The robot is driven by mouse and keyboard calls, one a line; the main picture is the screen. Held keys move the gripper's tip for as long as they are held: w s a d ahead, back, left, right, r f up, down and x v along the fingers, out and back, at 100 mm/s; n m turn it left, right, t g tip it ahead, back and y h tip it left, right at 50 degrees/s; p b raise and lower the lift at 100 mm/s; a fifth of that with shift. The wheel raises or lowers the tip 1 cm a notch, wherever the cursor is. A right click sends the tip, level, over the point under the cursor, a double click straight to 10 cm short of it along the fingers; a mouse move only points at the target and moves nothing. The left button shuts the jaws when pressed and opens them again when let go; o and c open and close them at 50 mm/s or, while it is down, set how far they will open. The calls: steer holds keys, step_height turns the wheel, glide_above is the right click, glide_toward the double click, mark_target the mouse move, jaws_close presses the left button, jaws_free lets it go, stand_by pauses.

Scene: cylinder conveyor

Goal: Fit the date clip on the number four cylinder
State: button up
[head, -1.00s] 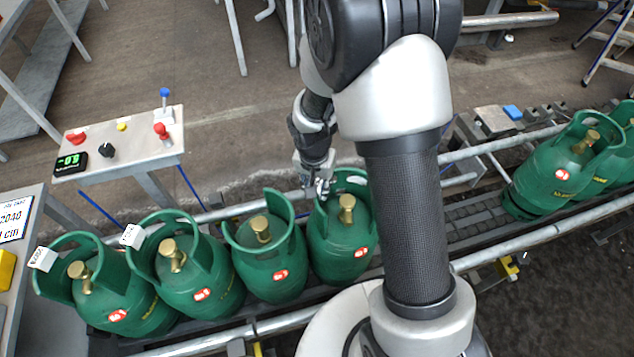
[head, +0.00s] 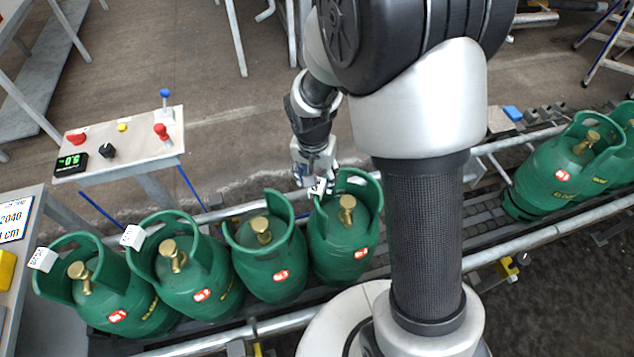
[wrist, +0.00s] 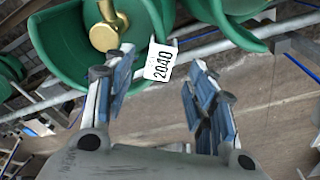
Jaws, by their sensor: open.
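Green gas cylinders with brass valves stand in a row on the conveyor. The fourth from the left (head: 345,240) has a white date clip (head: 320,187) at the left of its collar rim, at my fingertips. In the wrist view this clip (wrist: 160,61) reads 2040 and sits at the collar edge of a green cylinder (wrist: 75,45). My gripper (wrist: 162,80) is open, its blue-padded fingers apart on either side of the clip, with visible gaps. It also shows in the head view (head: 318,182). How deeply the clip is seated cannot be told.
The first (head: 110,295) and second (head: 200,280) cylinders carry white clips on their collars; the third (head: 270,260) shows none. More cylinders (head: 560,170) stand at right beyond a bare conveyor stretch. A control panel (head: 125,140) is at left. Rails (head: 540,235) edge the conveyor.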

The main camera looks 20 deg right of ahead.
mark_target(315, 190)
step_height(315, 190, up, 7)
steer(key=shift+s+a, duration=0.25)
steer(key=shift+s, duration=0.1)
stand_by(0.3)
steer(key=s+r+n+t, duration=0.1)
steer(key=s+r+n, duration=0.2)
steer(key=s+r, duration=0.4)
steer(key=s+d+r+n+t, duration=0.1)
steer(key=s+r+n, duration=0.3)
steer(key=s+r, duration=0.4)
steer(key=s+t, duration=0.1)
steer(key=s, duration=0.4)
steer(key=shift+y, duration=0.4)
steer(key=shift+r, duration=0.15)
steer(key=shift+c, duration=0.6)
